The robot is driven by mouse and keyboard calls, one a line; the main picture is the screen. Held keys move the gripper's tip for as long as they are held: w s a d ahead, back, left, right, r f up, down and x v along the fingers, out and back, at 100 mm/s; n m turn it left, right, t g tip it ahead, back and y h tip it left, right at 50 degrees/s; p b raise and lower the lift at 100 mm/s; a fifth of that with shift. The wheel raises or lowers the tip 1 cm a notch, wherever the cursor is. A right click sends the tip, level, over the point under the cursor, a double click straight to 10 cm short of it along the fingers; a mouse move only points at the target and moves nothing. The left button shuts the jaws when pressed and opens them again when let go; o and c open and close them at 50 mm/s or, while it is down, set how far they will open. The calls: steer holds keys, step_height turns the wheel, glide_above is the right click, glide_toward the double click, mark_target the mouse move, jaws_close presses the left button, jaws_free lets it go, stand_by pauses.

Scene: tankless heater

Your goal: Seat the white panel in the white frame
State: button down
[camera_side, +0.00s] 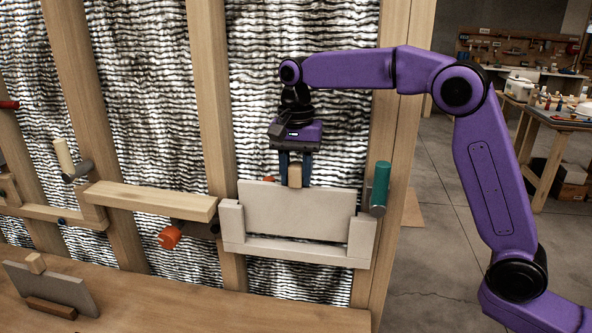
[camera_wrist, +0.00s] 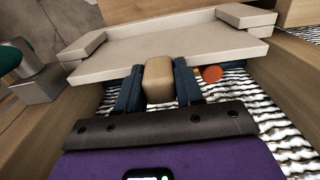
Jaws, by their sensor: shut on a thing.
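The white panel (camera_side: 290,212) is a flat, light rectangular plate with a wooden block handle (camera_side: 295,176) on its top edge. My gripper (camera_side: 294,170) is above the panel, pointing down, with its blue fingers shut on the handle. The white frame (camera_side: 300,252) is U-shaped, with a post on each side and a bar along the bottom. The panel stands upright between the posts, its lower edge close to the bar. I cannot tell whether it is fully down. In the wrist view, the handle (camera_wrist: 159,80) sits between the fingers, and the panel (camera_wrist: 180,47) lies beyond.
A teal-handled tool (camera_side: 380,185) hangs just right of the frame. A wooden shelf (camera_side: 150,200) and an orange knob (camera_side: 170,237) are on the left. Another panel with a block handle (camera_side: 55,287) stands on the wooden bench (camera_side: 200,305). Wooden studs flank the frame.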

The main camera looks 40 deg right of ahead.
steer(key=shift+f, duration=1.2)
stand_by(0.8)
stand_by(0.4)
steer(key=c, duration=0.6)
jaws_free()
steer(key=shift+c, duration=0.2)
step_height(320, 180, up, 12)
steer(key=shift+f, duration=0.1)
